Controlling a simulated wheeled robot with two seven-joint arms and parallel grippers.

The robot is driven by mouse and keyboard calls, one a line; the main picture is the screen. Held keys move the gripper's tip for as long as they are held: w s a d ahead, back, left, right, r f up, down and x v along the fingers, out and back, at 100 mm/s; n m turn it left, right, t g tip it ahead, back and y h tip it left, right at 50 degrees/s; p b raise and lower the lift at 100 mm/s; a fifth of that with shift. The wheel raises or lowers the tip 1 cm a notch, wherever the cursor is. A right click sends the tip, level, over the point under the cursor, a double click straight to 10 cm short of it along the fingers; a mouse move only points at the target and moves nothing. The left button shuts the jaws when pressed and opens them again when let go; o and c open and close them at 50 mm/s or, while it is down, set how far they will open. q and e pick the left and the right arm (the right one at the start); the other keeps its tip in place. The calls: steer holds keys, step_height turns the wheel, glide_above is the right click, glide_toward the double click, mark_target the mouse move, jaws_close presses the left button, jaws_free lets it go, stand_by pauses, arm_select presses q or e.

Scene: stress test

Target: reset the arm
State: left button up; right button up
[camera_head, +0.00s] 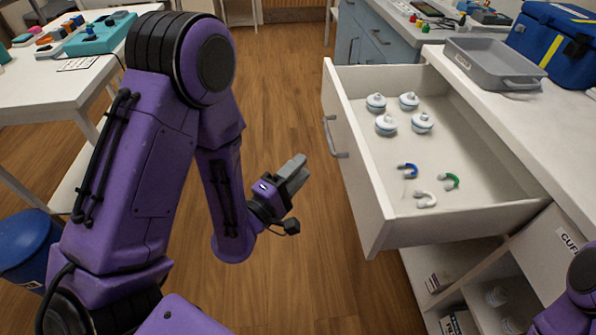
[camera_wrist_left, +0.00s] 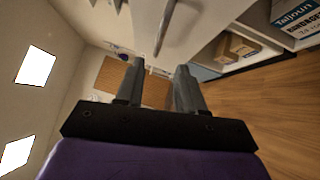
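My left arm comes in from the left in the head view, bent, with its purple links over the wood floor. My left gripper (camera_head: 296,172) hangs in the air left of the open drawer, apart from it. In the left wrist view the two grey fingers (camera_wrist_left: 158,78) stand apart with nothing between them, so it is open and empty. A bit of my purple right arm shows at the lower right corner of the head view; its gripper is out of view.
The pulled-out white drawer (camera_head: 376,220) holds several white-and-blue round items (camera_head: 386,124) and small curved clips (camera_head: 426,199). A grey tray (camera_head: 490,65) and blue bag (camera_head: 560,45) sit on the right counter. A white table (camera_head: 50,105) and blue bin (camera_head: 25,245) stand left. Floor between is clear.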

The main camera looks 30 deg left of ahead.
stand_by(0.3)
arm_select(q)
steer(key=s+a+f+m+g+y, duration=0.3)
steer(key=s+f+m+g, duration=0.25)
steer(key=f, duration=0.55)
steer(key=s+a+f+m+g+y, duration=0.25)
steer(key=s+f+m+g, duration=0.3)
steer(key=f, duration=0.65)
steer(key=s+a+f+g+y, duration=0.1)
steer(key=s+f+g, duration=0.15)
steer(key=s, duration=0.35)
steer(key=s+a+f+g, duration=0.2)
steer(key=s+f, duration=0.2)
steer(key=s, duration=0.2)
step_height(320, 180, up, 12)
steer(key=p, duration=1.2)
steer(key=shift+s+d, duration=0.25)
steer(key=shift+s, duration=0.05)
steer(key=shift+g, duration=0.25)
